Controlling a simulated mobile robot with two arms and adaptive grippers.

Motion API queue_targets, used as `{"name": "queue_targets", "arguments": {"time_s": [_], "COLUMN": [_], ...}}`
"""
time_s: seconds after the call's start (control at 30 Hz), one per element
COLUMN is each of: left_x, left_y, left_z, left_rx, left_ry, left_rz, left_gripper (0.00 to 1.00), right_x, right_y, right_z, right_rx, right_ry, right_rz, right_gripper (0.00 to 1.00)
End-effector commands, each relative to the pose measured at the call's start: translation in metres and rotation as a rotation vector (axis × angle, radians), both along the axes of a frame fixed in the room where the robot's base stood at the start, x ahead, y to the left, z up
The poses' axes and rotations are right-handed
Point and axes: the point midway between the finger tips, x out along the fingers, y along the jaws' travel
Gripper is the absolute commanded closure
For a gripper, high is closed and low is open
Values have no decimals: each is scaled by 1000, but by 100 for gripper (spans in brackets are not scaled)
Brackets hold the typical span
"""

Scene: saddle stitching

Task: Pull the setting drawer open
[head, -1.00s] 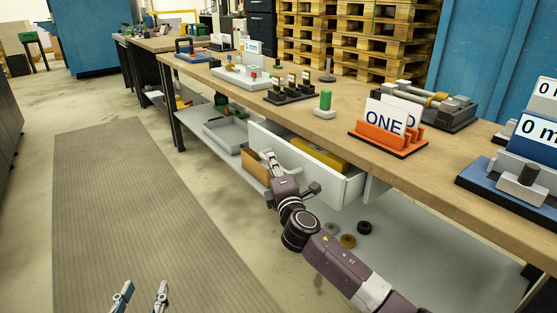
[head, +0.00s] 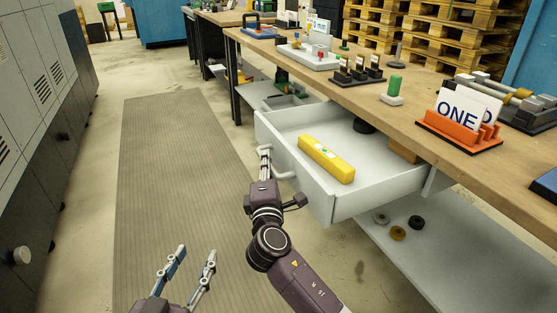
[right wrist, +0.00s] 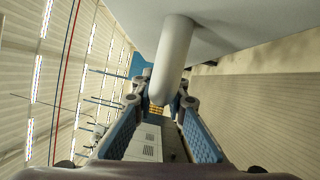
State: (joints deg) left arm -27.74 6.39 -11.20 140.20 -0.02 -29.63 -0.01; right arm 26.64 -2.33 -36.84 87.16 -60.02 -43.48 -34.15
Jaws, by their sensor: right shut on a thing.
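The setting drawer (head: 300,186) is white and pulled well out from under the workbench. A yellow bar-shaped case (head: 326,159) with small markings lies inside it. My right gripper (head: 265,152) is at the drawer's front, shut on its handle (head: 283,175). In the right wrist view the pale, rounded handle (right wrist: 172,58) runs between the blue-padded fingers of the gripper (right wrist: 165,105). My left gripper (head: 195,256) is open and empty over the floor at the bottom of the head view, away from the drawer.
A black round item and a brown block also lie in the drawer. Small rings (head: 398,233) lie on the lower shelf. Grey lockers (head: 40,90) stand left; the floor mat (head: 180,160) is clear.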

Motion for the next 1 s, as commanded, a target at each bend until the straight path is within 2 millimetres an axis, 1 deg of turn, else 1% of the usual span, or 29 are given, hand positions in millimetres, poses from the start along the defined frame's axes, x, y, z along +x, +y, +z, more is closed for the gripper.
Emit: {"name": "queue_targets", "arguments": {"time_s": [0.03, 0.13, 0.47, 0.5, 0.63, 0.87, 1.0], "left_x": [0, 0, 1, 1, 1, 2, 2], "left_y": [0, -1, -2, -2, -2, -2, -1], "left_z": [1, 2, 3, 3, 3, 3, 3], "left_rx": [-2, -4, -5, -5, -6, -5, -4], "left_ry": [-7, -10, -13, -13, -13, -14, -15], "left_rz": [0, -1, -4, -4, -4, -3, -2], "left_gripper": [60, 60, 60, 60, 60, 60, 60], "right_x": [-1, -2, -2, -2, -2, -1, -7], "right_y": [3, 4, 4, 4, 4, 4, 4], "right_z": [-3, -3, -3, -3, -2, -1, -2], "right_rx": [0, -1, -2, -2, -1, -1, -1], "right_ry": [5, 5, 5, 5, 4, 2, 1], "right_rz": [0, 0, -1, -1, -1, -1, 0], "right_gripper": [100, 100, 100, 83, 70, 70, 70]}}
